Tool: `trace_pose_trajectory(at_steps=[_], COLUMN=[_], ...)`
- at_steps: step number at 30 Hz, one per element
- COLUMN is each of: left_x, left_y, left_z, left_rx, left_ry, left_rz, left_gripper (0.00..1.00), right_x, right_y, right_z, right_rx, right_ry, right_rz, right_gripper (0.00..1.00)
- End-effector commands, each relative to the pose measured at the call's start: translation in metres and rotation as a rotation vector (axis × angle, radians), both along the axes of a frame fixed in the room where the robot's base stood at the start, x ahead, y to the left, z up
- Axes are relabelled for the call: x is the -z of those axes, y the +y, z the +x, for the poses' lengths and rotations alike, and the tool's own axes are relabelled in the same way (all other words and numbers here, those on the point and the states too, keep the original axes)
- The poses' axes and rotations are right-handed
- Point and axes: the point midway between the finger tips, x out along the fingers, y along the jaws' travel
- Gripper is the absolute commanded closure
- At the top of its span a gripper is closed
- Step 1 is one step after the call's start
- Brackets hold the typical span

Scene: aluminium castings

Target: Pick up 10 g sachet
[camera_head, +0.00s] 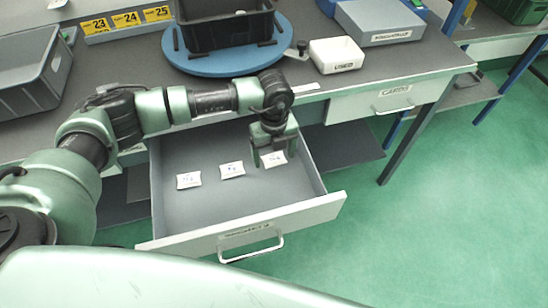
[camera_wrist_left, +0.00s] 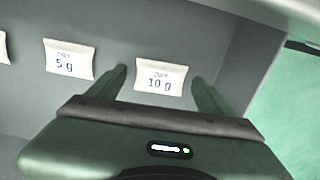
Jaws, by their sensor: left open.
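The 10 g sachet (camera_wrist_left: 161,77) is a small white packet lying flat in the open drawer. In the left wrist view its printed label reads 10 g. It is the rightmost sachet in the head view (camera_head: 273,159), partly covered by my gripper. My left gripper (camera_head: 272,162) points down over it. Its two fingers are apart, one to each side of the sachet in the left wrist view (camera_wrist_left: 160,82), and nothing is held. Whether the fingertips are level with the sachet I cannot tell. My right gripper does not show.
A 5 g sachet (camera_wrist_left: 69,60) lies to the left; it is the middle one in the head view (camera_head: 232,170). Another sachet (camera_head: 188,180) lies further left. The drawer's front panel (camera_head: 205,243) and side walls enclose them. A turntable (camera_head: 185,58) with a dark bin stands on the bench above.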

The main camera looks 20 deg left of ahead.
Motion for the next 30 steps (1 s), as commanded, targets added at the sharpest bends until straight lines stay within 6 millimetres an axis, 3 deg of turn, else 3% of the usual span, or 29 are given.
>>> trace_pose_trajectory(at_steps=[4,11,23,30], left_x=[0.0,0.0,-0.01,-0.054], left_y=[0.0,0.0,0.0,0.0], left_z=[0.0,0.0,0.0,0.001], left_rx=[0.001,0.001,0.001,0.001], left_ry=[0.0,0.0,-0.001,-0.003], left_rz=[0.0,0.0,0.0,0.0], left_gripper=[0.2,0.84,0.85,0.85], right_x=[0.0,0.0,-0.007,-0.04], right_y=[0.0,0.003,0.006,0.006], right_z=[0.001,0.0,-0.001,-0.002], right_rx=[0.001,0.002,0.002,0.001], right_ry=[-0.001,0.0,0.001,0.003], right_rz=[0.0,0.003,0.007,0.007], right_gripper=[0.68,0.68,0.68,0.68])
